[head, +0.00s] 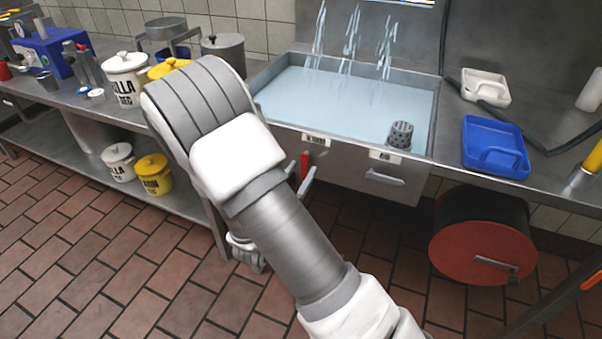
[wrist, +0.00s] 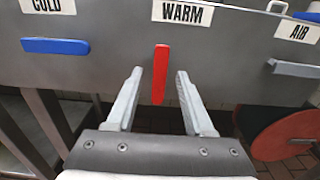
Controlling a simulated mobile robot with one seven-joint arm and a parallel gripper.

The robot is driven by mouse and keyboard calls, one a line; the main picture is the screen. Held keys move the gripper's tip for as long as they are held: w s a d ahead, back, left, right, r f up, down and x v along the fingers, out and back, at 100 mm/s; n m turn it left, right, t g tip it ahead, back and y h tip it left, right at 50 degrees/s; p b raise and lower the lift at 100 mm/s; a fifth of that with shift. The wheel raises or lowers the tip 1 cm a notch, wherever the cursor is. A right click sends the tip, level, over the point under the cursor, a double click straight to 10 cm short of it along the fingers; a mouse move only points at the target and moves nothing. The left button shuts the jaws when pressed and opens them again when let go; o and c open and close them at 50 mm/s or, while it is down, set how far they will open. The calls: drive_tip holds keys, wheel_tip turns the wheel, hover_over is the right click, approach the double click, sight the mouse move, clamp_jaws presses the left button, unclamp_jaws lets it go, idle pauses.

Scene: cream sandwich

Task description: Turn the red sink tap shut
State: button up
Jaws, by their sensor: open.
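The red tap handle (wrist: 160,75) hangs straight down on the sink front under the WARM label (wrist: 182,12) in the wrist view. In the head view the red handle (head: 305,165) shows partly, beside my arm. My gripper (wrist: 158,75) is open and empty, with its fingers on either side of the handle's line. The handle's lower end appears between the fingertips, and I cannot tell whether either finger touches it. In the head view only part of my gripper (head: 310,178) shows behind my arm. The sink (head: 345,95) holds water, with streams falling into it.
A blue lever (wrist: 55,46) under the COLD label lies sideways at left. A grey lever (wrist: 295,69) under the AIR label is at right. A red-faced reel (head: 480,248) hangs below the counter. A blue tray (head: 495,135) stands on the right counter.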

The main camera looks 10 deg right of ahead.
drive_tip(key=shift+w+d, duration=0.15)
drive_tip(key=shift+w, duration=0.05)
clamp_jaws()
idle(1.4)
